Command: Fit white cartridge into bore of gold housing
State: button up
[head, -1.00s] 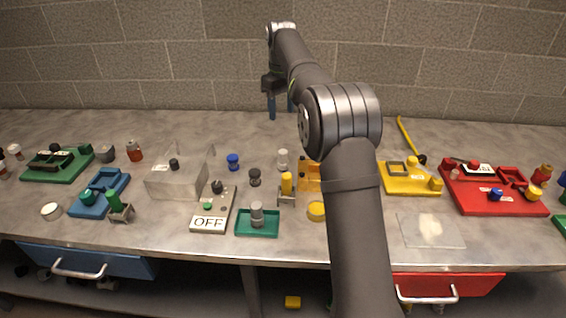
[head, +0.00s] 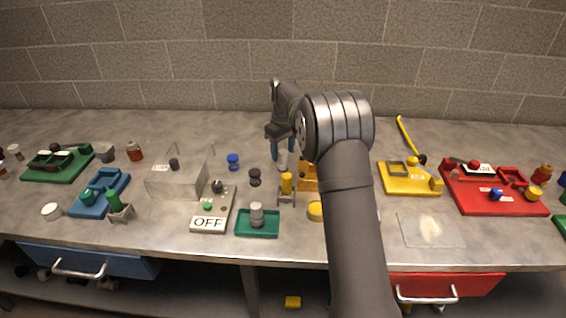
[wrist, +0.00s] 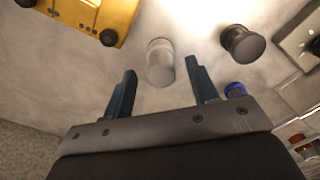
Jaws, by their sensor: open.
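The white cartridge (wrist: 160,62) is a small pale upright cylinder standing on the bench. In the head view the cartridge (head: 282,160) is partly hidden by my fingers. My gripper (wrist: 160,70) is open, its two blue-grey fingers pointing at the cartridge from either side. The cartridge's near end lies about level with the fingertips, with gaps visible on both sides. In the head view my gripper (head: 283,153) is low over the bench. The gold housing (wrist: 97,14) is cut off at the top left of the wrist view. In the head view my arm partly covers the housing (head: 308,178); its bore is not visible.
A dark knobbed cylinder (wrist: 242,43) and a blue one (wrist: 235,90) stand right of the cartridge in the wrist view. A yellow peg in a holder (head: 287,184) and a teal tray (head: 246,229) stand nearer the front. A clear box (head: 175,182) is to the left.

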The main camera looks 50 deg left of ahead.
jog(key=shift+f, duration=0.7)
jog(key=c, duration=1.1)
notch_tip(320, 180, up, 8)
jog(key=shift+f, duration=0.1)
jog(key=shift+w+d+r, duration=0.25)
jog(key=shift+d+r, duration=0.05)
jog(key=shift+r, duration=0.25)
jog(key=shift+w+d+r, duration=0.2)
jog(key=shift+d+r, duration=0.05)
jog(key=shift+r, duration=0.3)
jog(key=w+d+r, duration=0.1)
jog(key=w+d, duration=0.3)
jog(key=d, duration=0.6)
jog(key=w+d+r, duration=0.2)
jog(key=w+d, duration=0.1)
jog(key=d, duration=0.7)
jog(key=shift+s+a+f, duration=0.6)
jog(key=shift+a+f, duration=1.15)
jog(key=shift+f, duration=0.1)
jog(key=shift+s+a+f, duration=0.65)
jog(key=shift+a+f, duration=1.1)
jog(key=shift+f, duration=0.15)
jog(key=shift+s+a+f, duration=0.6)
jog(key=shift+a+f, duration=1.15)
jog(key=shift+f, duration=0.1)
